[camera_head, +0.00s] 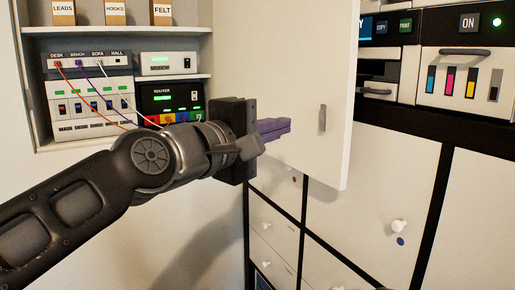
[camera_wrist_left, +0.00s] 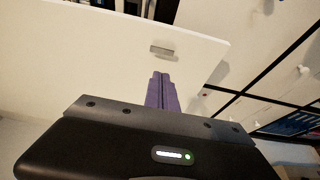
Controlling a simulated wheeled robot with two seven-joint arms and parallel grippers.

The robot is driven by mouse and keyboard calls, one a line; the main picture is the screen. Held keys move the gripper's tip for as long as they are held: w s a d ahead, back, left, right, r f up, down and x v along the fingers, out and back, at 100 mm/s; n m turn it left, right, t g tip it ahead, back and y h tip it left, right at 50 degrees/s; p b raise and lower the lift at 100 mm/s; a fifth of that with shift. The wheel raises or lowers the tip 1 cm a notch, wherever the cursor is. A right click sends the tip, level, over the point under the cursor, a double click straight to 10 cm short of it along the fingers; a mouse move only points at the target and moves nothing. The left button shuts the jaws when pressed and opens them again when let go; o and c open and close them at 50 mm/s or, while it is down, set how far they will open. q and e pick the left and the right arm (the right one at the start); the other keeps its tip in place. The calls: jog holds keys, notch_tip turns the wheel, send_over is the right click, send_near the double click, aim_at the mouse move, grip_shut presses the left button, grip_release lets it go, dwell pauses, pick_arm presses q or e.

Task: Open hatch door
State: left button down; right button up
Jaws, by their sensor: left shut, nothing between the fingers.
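The white hatch door (camera_head: 335,90) stands swung open from the wall cabinet on the left, with its small grey handle (camera_head: 322,119) facing me. The door also shows in the left wrist view (camera_wrist_left: 100,60), with the handle (camera_wrist_left: 163,50) just beyond my fingertips. My left gripper (camera_head: 288,127) has purple fingers that are shut and empty. They are in front of the door, a little left of the handle. I cannot tell whether they touch the door. In the left wrist view the closed fingers (camera_wrist_left: 162,76) point toward the handle. My right gripper is not in view.
The open cabinet holds a patch panel (camera_head: 90,62), a breaker box (camera_head: 90,105), a modem (camera_head: 168,63) and a router (camera_head: 172,98) with thin cables. A printer (camera_head: 465,75) stands on the right. White drawer fronts (camera_head: 370,200) with round knobs lie below the door.

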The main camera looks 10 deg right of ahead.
pick_arm(q)
jog(key=s+a+p, duration=0.1)
jog(key=s+a, duration=0.3)
jog(key=s, duration=0.5)
jog(key=shift+a, duration=0.15)
jog(key=shift+s, duration=0.1)
